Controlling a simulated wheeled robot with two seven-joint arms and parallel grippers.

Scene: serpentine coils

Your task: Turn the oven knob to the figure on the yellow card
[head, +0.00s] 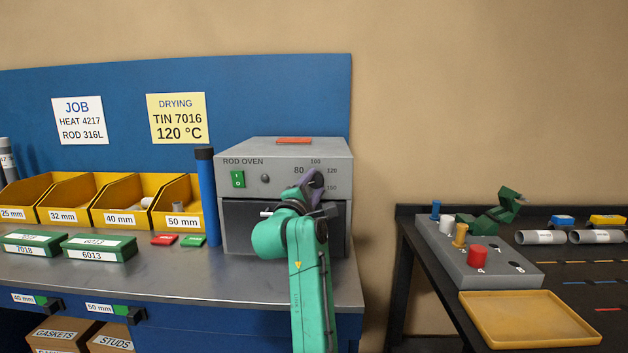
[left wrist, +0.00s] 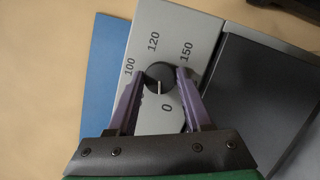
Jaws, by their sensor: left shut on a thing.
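The rod oven (head: 230,212) stands at the right end of the bench. Its dark round knob (head: 316,181) has 80, 100, 120 and 150 around it. My left gripper (head: 311,186) is shut on the knob. In the left wrist view its purple fingers (left wrist: 158,84) are on either side of the knob (left wrist: 160,73). The yellow card (head: 177,119) on the blue panel reads "DRYING TIN 7016 120 °C". My right gripper is out of view.
A white card (head: 78,120) reads "JOB HEAT 4217 ROD 316L". A blue tube (head: 207,205) stands beside the oven, with yellow bins (head: 118,217) further left. My arm crosses the oven door. A separate dark table at right holds a grey peg block (head: 455,262) and a yellow tray (head: 530,343).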

